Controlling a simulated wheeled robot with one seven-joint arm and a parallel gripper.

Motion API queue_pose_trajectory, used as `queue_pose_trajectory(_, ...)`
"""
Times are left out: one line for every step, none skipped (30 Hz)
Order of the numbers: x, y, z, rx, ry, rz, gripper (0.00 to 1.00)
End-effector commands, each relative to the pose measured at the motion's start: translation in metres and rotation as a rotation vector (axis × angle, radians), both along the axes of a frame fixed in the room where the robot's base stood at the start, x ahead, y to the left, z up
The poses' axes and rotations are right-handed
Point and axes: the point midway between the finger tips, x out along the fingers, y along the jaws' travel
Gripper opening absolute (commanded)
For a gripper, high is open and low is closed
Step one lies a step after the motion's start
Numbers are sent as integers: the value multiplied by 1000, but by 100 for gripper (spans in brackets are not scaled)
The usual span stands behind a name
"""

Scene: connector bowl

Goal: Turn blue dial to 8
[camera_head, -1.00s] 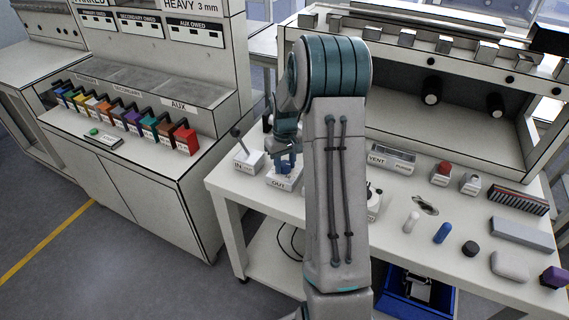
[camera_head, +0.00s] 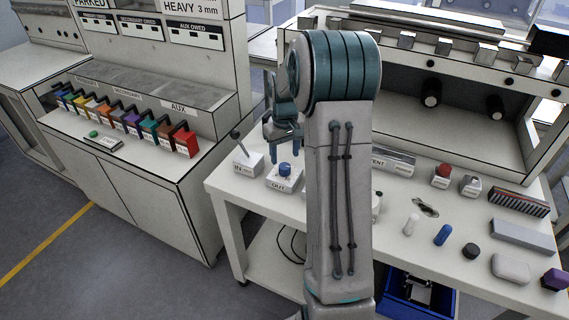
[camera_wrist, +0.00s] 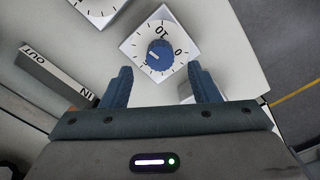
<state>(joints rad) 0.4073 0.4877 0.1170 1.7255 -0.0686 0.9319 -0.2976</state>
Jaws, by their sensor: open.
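The blue dial (camera_head: 284,169) sits on a white box labelled OUT on the bench. In the wrist view the blue dial (camera_wrist: 160,54) is on a white plate with tick marks and the figures 10 and 0. A pale pointer mark on the dial faces left in that view, away from the 0; I cannot read a number there. My gripper (camera_head: 283,132) is just above the dial, apart from it. In the wrist view my gripper (camera_wrist: 160,70) has its two fingers wide apart, with nothing between them.
A second white dial plate (camera_wrist: 98,8) shows at the top of the wrist view. Several small objects, including a blue cylinder (camera_head: 443,235), lie on the bench at the right.

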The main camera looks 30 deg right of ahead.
Motion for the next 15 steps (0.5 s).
queue_pose_trajectory(1, 0, 13, -2, -5, 0, 55)
queue_pose_trajectory(1, 0, 20, -3, -5, 0, 55)
queue_pose_trajectory(1, 0, 30, -3, -5, -1, 55)
queue_pose_trajectory(0, 0, 36, -2, -5, -1, 55)
queue_pose_trajectory(0, 0, 42, -2, -4, -1, 55)
queue_pose_trajectory(0, 0, 50, -2, -4, -1, 55)
queue_pose_trajectory(0, 0, 56, -2, -4, -1, 55)
queue_pose_trajectory(0, 0, 61, -1, -3, -1, 55)
queue_pose_trajectory(0, 0, 66, -1, -3, -1, 55)
queue_pose_trajectory(0, 0, 70, -1, -3, -1, 55)
queue_pose_trajectory(0, 0, 74, 0, -1, -1, 55)
queue_pose_trajectory(0, 0, 77, 0, -1, -1, 55)
queue_pose_trajectory(0, 0, 80, 0, -1, -1, 55)
queue_pose_trajectory(-1, 0, 82, 0, -1, -1, 55)
queue_pose_trajectory(-1, 0, 83, 0, 0, -1, 55)
